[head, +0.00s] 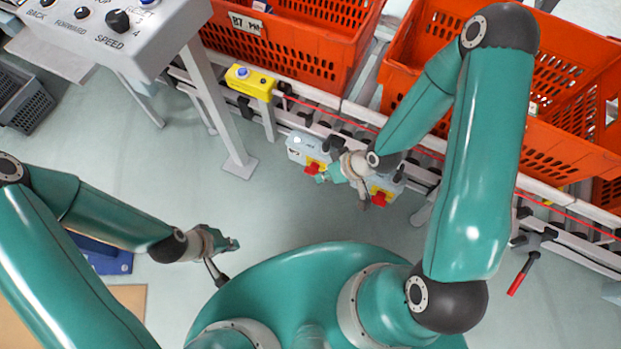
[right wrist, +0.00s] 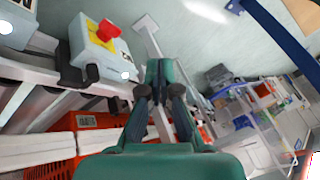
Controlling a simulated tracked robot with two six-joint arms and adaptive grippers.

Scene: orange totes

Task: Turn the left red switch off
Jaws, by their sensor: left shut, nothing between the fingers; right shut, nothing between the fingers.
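The left red switch (head: 312,168) sits on a yellow plate on a small grey box (head: 298,146) fixed to the conveyor's near side. A second red switch (head: 380,198) is on another box to its right. My right gripper (head: 326,177) is shut and empty, its tips close beside the left switch; contact cannot be told. In the right wrist view, the shut fingers (right wrist: 158,72) are right of a box with a red switch (right wrist: 108,30), apart from it in the picture. My left gripper (head: 234,243) is shut and empty, over the floor at lower left.
Orange totes (head: 290,45) stand on the roller conveyor behind the boxes. A yellow box with a blue button (head: 250,80) stands on a post to the left. A grey control panel (head: 110,35) is at upper left. A red-handled lever (head: 517,282) hangs at right.

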